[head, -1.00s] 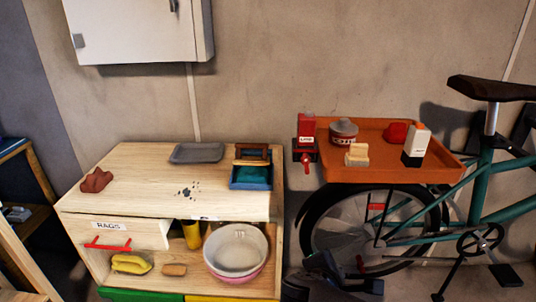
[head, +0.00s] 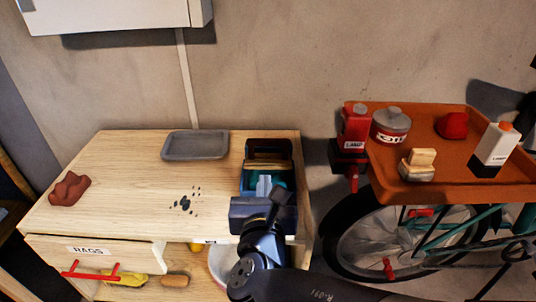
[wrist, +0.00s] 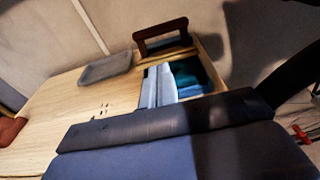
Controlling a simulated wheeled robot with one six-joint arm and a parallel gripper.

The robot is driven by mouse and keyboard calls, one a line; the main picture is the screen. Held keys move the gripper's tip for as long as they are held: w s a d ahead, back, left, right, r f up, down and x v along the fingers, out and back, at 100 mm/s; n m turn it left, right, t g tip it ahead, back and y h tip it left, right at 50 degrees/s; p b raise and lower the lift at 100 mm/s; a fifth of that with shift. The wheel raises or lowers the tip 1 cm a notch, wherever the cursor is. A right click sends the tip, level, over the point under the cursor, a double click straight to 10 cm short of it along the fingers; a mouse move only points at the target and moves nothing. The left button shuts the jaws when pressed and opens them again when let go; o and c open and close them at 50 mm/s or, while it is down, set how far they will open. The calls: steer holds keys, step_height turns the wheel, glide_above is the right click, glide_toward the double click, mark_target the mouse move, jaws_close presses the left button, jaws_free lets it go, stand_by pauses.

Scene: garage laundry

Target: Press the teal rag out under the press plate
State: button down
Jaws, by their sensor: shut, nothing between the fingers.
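The teal rag (head: 249,182) lies in a blue tray at the right end of the wooden bench. It also shows in the wrist view (wrist: 188,76), partly hidden behind my fingers. The press plate (head: 268,164), with a dark handle bar (wrist: 166,40), stands at the back of the tray, behind the rag. My gripper (head: 264,185) reaches over the front of the tray, its pale fingers (wrist: 158,84) shut and empty in front of the rag. I cannot tell whether the fingertips touch the rag.
A grey tray (head: 196,145) and a reddish-brown rag (head: 69,188) lie on the bench top (head: 120,180), with dark specks between. An orange tray (head: 440,185) on the bicycle at right holds a tin, a brush, bottles and a red item. The RAGS drawer (head: 90,255) is below.

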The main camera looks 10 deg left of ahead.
mark_target(266, 164)
steer(key=b+x, duration=0.1)
steer(key=x, duration=0.9)
steer(key=shift+r, duration=0.1)
stand_by(0.4)
steer(key=shift+w+r+p, duration=0.1)
steer(key=shift+r+p, duration=0.05)
steer(key=shift+p, duration=0.35)
steer(key=shift+g+p, duration=0.3)
steer(key=shift+w+r+p, duration=0.15)
steer(key=shift+p, duration=0.65)
